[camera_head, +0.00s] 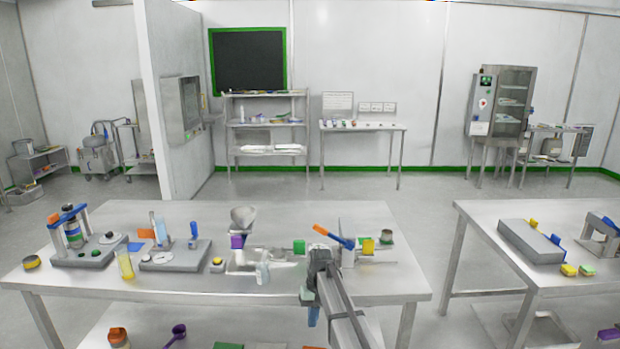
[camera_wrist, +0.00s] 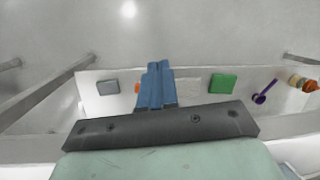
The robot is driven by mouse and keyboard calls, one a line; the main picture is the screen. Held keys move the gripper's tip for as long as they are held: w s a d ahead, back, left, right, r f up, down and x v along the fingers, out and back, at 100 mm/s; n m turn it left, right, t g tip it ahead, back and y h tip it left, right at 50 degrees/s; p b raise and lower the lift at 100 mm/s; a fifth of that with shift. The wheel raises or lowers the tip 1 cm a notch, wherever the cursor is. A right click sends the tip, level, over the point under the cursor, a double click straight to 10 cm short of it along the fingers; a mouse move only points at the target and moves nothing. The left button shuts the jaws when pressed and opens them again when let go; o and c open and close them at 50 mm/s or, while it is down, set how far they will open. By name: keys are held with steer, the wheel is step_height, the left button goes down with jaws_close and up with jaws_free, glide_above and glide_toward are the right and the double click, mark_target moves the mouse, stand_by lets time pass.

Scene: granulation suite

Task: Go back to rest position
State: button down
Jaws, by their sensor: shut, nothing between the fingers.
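My gripper (camera_head: 312,317) shows in the head view at the front edge of the near table, right of its middle. Its blue fingers point down, and the arm link runs to the lower right. In the wrist view the blue fingers (camera_wrist: 156,68) are together with nothing between them. Below them, the wrist view shows the lower shelf (camera_wrist: 250,100) of a table.
The near table (camera_head: 200,285) holds a press-like stand (camera_head: 75,240), a yellow cylinder (camera_head: 125,265), a scale-like device (camera_head: 175,255), a funnel (camera_head: 244,217) and a clear bottle (camera_head: 262,272). A green block (camera_wrist: 222,84) and purple spoon (camera_wrist: 265,92) lie on the shelf. Another table (camera_head: 480,235) stands right, across a gap.

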steer(key=s+d+f+m+g, duration=0.1)
steer(key=s+d+f, duration=0.4)
steer(key=s+f, duration=0.65)
steer(key=s+d+f+g, duration=0.1)
steer(key=s+d+f, duration=0.4)
steer(key=s+f, duration=0.65)
steer(key=s+d+f, duration=0.2)
steer(key=s+f, duration=0.1)
steer(key=s, duration=0.7)
steer(key=s+d+f+g, duration=0.1)
steer(key=s+f, duration=0.3)
steer(key=s, duration=0.6)
steer(key=s+d+f+m+g+h, duration=0.1)
steer(key=s+d+f, duration=0.2)
steer(key=s, duration=0.7)
steer(key=shift+s+d+f, duration=0.15)
steer(key=shift+f, duration=0.1)
